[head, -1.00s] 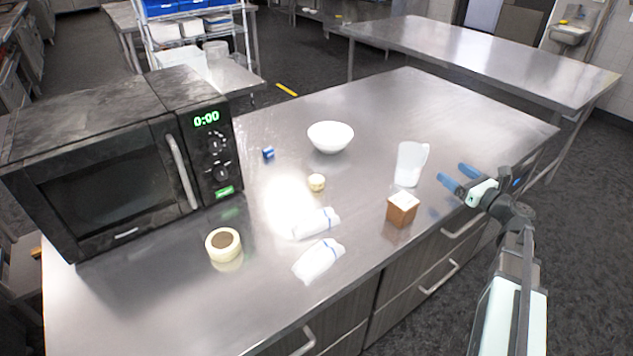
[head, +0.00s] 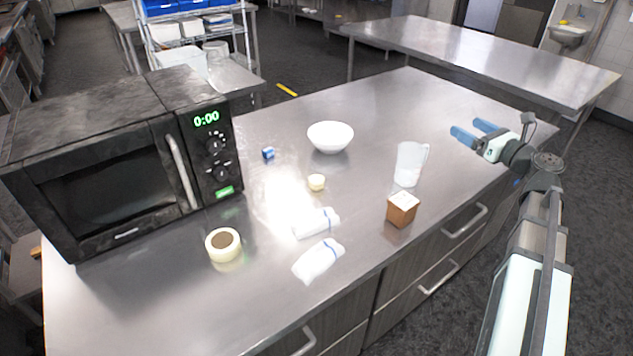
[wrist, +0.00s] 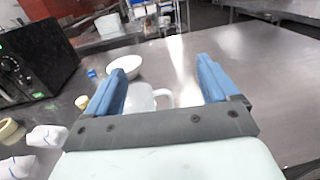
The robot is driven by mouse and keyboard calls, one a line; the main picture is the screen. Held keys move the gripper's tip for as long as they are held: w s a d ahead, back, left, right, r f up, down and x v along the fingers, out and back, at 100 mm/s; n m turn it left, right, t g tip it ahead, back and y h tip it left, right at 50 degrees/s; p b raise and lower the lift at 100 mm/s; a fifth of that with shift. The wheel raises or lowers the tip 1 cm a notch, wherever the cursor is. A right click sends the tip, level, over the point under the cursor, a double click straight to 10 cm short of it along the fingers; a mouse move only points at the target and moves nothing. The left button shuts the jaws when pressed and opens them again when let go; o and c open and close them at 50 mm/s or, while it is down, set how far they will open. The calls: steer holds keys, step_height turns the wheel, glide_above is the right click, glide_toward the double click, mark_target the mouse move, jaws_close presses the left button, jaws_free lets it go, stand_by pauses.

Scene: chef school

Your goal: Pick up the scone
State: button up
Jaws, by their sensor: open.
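The likely scone is a small pale yellow round piece (head: 316,183) on the steel counter, in front of the white bowl; I cannot be sure of it at this size. It also shows small in the wrist view (wrist: 82,102), left of my fingers. My gripper (head: 474,135) is at the right side of the counter, raised above it, with its two blue fingers apart and nothing between them. In the wrist view my gripper (wrist: 168,88) has the clear pitcher (wrist: 150,98) beyond its fingers, apart from them.
A white bowl (head: 330,137), a blue cube (head: 268,153), a clear pitcher (head: 409,165), a wooden box (head: 402,210), two white wrapped bundles (head: 318,260) and a cream round container (head: 223,245) stand on the counter. A black microwave (head: 105,190) fills the left. The counter's far right is clear.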

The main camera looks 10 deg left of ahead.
steer(key=w+a+f+n+g, duration=0.2)
steer(key=a+n+g, duration=0.25)
steer(key=a, duration=0.65)
step_height(320, 180, up, 2)
steer(key=n+g+h, duration=0.5)
steer(key=g+h, duration=0.5)
steer(key=h, duration=0.1)
glide_above(316, 176)
steer(key=shift+t, duration=0.25)
step_height(316, 176, down, 13)
steer(key=shift+s+a+r, duration=0.1)
steer(key=shift+s, duration=0.05)
steer(key=shift+w+f, duration=0.2)
steer(key=shift+f, duration=2.6)
steer(key=c, duration=1.1)
steer(key=shift+r, duration=0.1)
steer(key=shift+c, duration=0.2)
